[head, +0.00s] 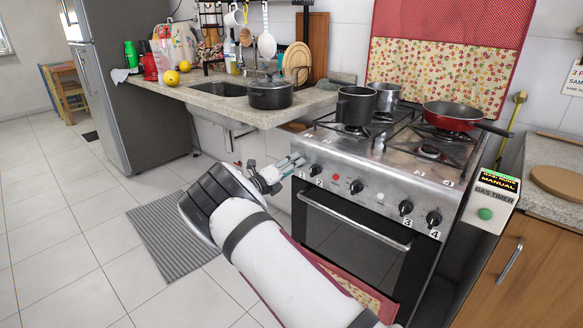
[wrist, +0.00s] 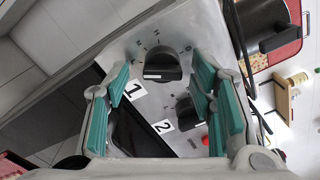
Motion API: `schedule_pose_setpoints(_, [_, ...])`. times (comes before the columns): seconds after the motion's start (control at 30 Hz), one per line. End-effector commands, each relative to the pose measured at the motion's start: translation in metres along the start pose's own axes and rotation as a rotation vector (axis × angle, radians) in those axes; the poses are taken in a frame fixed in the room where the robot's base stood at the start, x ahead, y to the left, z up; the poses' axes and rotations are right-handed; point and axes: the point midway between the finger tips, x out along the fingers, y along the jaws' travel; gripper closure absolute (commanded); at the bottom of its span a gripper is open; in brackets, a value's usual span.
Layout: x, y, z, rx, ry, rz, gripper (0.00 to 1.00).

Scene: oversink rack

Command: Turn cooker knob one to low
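Cooker knob one (wrist: 160,66) is a round black knob with a white mark on its face, beside the "1" label (wrist: 133,90) in the wrist view. In the head view the gripper largely hides it. My gripper (head: 288,167) is at the left end of the cooker's front panel. In the wrist view its teal-padded fingers (wrist: 160,72) are spread apart, with knob one seen between their tips and apparently just beyond them. I cannot tell whether either finger touches it. Knob two (wrist: 187,112) sits close to the right finger, which partly covers it.
The cooker (head: 375,195) also has knobs three (head: 405,208) and four (head: 433,218), a red button (head: 335,177) and an oven handle (head: 355,222). A black pot (head: 355,107), a steel pot (head: 384,95) and a red pan (head: 451,116) stand on top. The counter (head: 215,98) is left.

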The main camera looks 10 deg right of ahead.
Motion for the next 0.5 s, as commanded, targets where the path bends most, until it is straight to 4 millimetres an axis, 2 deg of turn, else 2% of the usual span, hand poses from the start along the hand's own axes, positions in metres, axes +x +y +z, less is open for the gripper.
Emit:
schedule_pose_setpoints(0.27, [-0.003, -0.001, 0.001, 0.001, -0.002, -0.001, 0.5])
schedule_pose_setpoints(0.37, [-0.014, -0.001, 0.002, 0.001, -0.004, -0.001, 0.5])
schedule_pose_setpoints(0.5, [-0.04, -0.001, 0.002, 0.0, -0.004, 0.0, 0.5])
